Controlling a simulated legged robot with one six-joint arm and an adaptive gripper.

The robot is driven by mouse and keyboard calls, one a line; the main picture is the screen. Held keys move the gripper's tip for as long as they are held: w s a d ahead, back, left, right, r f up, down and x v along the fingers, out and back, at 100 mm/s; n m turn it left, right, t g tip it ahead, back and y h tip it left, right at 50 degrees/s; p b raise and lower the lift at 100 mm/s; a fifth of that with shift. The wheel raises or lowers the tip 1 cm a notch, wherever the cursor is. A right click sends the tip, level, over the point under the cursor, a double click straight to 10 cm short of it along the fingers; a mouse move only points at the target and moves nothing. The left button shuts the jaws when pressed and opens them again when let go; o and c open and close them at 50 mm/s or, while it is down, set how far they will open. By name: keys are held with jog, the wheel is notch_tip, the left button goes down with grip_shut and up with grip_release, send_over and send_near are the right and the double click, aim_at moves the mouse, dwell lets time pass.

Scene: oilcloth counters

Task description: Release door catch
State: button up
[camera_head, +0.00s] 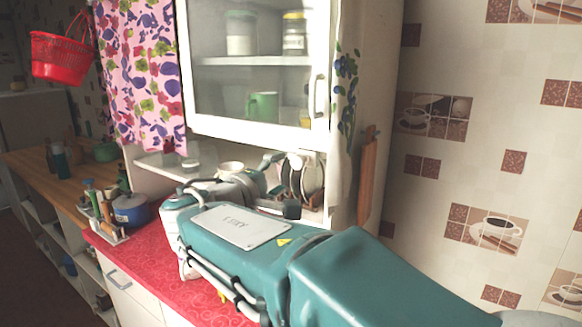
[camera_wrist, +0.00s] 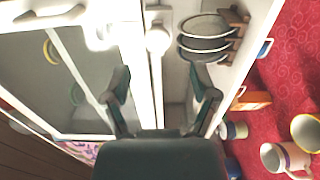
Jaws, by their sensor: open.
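The white-framed glass cabinet door (camera_head: 258,65) looks closed. A light vertical handle (camera_head: 320,96) is on its right side. In the wrist view the door glass (camera_wrist: 84,78) fills the left, and a white bar that looks like the handle (camera_wrist: 45,18) is at the upper left. A small white rounded knob (camera_wrist: 158,40) lies by the door's lower edge; I cannot tell whether it is the catch. My gripper (camera_wrist: 162,88) is open and empty, its fingers apart, with the knob beyond them. In the head view my arm partly hides the gripper, below the door.
A wooden board (camera_head: 367,180) hangs at the cabinet's right. The red counter (camera_head: 140,262) holds a blue pot (camera_head: 131,211). A floral curtain (camera_head: 140,75) hangs left of the door.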

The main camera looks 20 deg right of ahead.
jog(key=v, duration=0.5)
jog(key=shift+s+a, duration=0.1)
jog(key=s+d+f+m+g+y, duration=0.2)
jog(key=s+d+f+g+y, duration=0.35)
jog(key=s+f, duration=0.55)
jog(key=s+a+f+m+t+y, duration=0.1)
jog(key=s+a+f+m+y, duration=0.4)
jog(key=s+f+y, duration=0.3)
notch_tip(320, 180, down, 3)
jog(key=shift+s+a+f+y, duration=0.1)
jog(key=shift+s+a+y, duration=0.25)
jog(key=shift+a+y, duration=0.35)
jog(key=shift+d, duration=0.15)
